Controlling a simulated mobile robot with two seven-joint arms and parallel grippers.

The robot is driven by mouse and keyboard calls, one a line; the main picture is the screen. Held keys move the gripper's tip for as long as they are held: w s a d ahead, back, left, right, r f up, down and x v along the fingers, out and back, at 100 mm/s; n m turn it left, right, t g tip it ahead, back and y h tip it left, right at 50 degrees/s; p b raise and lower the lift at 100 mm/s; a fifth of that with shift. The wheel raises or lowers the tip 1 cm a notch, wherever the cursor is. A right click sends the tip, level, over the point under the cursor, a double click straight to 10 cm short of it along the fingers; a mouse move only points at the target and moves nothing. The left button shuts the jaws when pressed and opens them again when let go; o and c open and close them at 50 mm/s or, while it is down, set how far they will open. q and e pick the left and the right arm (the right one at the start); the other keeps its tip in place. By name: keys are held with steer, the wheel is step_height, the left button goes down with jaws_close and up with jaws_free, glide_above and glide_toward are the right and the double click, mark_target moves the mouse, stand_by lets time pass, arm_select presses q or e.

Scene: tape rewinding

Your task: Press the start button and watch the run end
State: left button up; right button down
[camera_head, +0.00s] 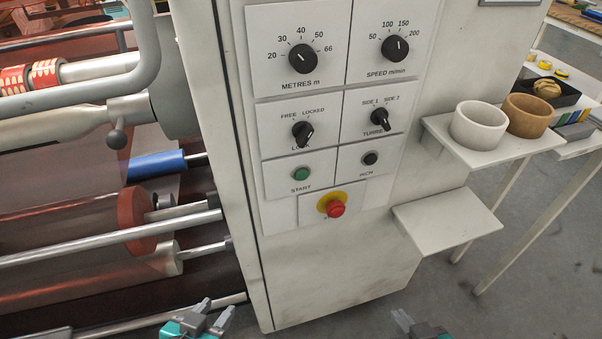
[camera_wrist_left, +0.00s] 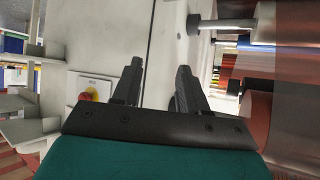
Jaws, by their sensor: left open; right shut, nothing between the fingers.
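The green START button (camera_head: 301,174) sits on the lower left of the white control panel in the head view. A dark INCH button (camera_head: 370,158) is to its right. Below them is a red emergency stop (camera_head: 336,208) on a yellow ring; a red and yellow button (camera_wrist_left: 88,96) also shows in the left wrist view. My left gripper (camera_head: 213,312) is open and empty at the bottom of the head view, below and left of the START button and apart from it. My right gripper (camera_head: 413,322) is at the bottom edge, partly cut off, shut and empty, below the panel.
The panel also has METRES (camera_head: 302,58), SPEED (camera_head: 395,48), LOCK (camera_head: 303,132) and TURRET (camera_head: 380,119) knobs. Rollers and bars (camera_head: 120,241) fill the left. Shelves jut out at right; the upper one holds a white bowl (camera_head: 478,127) and a brown bowl (camera_head: 528,117).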

arm_select(q)
steer(key=shift+s+f, duration=0.1)
jaws_close()
stand_by(0.4)
stand_by(1.4)
